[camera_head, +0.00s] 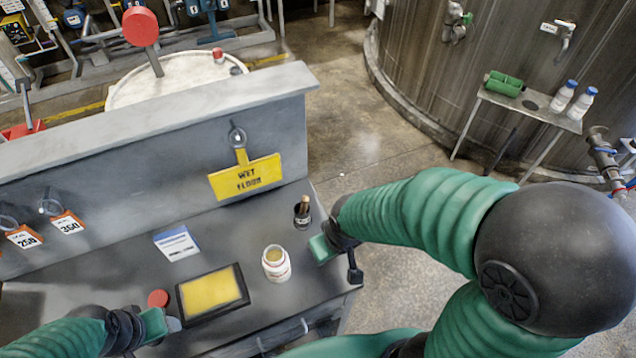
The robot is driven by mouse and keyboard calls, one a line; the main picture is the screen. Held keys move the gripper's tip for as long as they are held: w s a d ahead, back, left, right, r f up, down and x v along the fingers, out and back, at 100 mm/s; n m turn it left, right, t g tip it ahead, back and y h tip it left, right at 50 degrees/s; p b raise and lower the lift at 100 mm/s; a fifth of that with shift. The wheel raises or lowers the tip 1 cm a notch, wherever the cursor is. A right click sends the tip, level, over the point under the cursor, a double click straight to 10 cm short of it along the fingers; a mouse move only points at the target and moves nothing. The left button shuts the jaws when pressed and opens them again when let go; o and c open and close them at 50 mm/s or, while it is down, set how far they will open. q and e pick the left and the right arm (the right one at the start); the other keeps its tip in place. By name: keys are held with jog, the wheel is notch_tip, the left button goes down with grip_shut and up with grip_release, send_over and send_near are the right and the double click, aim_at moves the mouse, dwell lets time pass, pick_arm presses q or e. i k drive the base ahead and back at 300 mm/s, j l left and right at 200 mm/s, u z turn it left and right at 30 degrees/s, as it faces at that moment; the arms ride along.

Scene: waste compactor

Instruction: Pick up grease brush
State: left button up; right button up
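What looks like the grease brush (304,203) stands upright in a small dark holder (302,220) near the right end of the grey bench. Its brown handle points up; its bristles are hidden. My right gripper (327,247) is just to the right and in front of it, with a green fingertip close to the holder. No contact with the brush shows, and its finger gap is unclear. My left gripper (160,323) is low at the left, beside the black tray with a yellow pad (211,292). Its opening cannot be made out.
An open white jar (276,264) stands between the tray and my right gripper. A raised back panel (150,190) bounds the bench behind.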

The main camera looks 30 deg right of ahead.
aim_at(305, 199)
jog(key=z, duration=0.7)
